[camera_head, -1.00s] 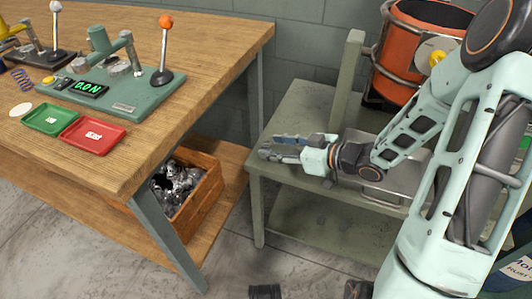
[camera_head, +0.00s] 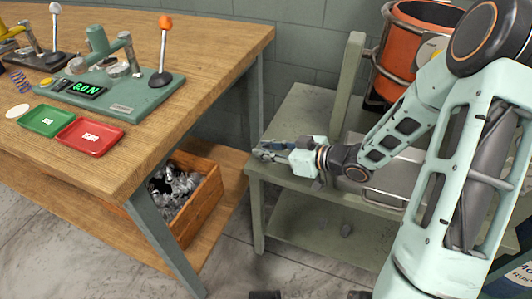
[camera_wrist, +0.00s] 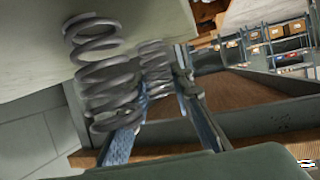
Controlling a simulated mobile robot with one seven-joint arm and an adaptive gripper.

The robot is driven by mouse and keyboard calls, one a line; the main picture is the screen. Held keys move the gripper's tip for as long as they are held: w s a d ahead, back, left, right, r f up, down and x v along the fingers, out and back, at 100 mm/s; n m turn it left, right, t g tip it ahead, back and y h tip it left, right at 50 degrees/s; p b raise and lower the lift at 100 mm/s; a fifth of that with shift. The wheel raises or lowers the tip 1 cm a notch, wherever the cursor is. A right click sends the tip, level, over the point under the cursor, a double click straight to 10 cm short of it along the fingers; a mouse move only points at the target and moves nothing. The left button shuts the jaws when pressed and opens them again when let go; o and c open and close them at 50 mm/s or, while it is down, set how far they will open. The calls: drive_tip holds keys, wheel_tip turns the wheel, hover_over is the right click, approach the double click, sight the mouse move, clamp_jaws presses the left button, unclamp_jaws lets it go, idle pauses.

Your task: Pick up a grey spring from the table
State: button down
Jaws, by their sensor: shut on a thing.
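My gripper (camera_head: 262,150) is at the left end of the low green-grey table (camera_head: 300,105), with its fingers pointing left. In the wrist view, a grey coil spring (camera_wrist: 154,62) stands between the blue fingertips (camera_wrist: 166,74), and the gripper is shut on it. Whether the held spring is clear of the tabletop cannot be told. In the head view the springs are too small and covered to make out well.
The wooden workbench (camera_head: 190,95) at left carries a green coiler (camera_head: 135,92), a green tray (camera_head: 47,120) and a red tray (camera_head: 90,136).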

sight(267, 147)
drive_tip(key=shift+r, duration=0.1)
drive_tip(key=shift+r+p, duration=0.35)
drive_tip(key=shift+r, duration=0.2)
wheel_tip(267, 147, up, 3)
drive_tip(key=shift+f+p, duration=0.15)
drive_tip(key=shift+p, duration=0.55)
drive_tip(key=s+d+r+p, duration=0.6)
drive_tip(key=s+r+p, duration=0.3)
drive_tip(key=p, duration=0.7)
drive_tip(key=s, duration=0.3)
drive_tip(key=shift+s+r+p, duration=0.15)
drive_tip(key=shift+s+p, duration=0.05)
drive_tip(key=shift+p, duration=0.15)
drive_tip(key=shift+s, duration=0.15)
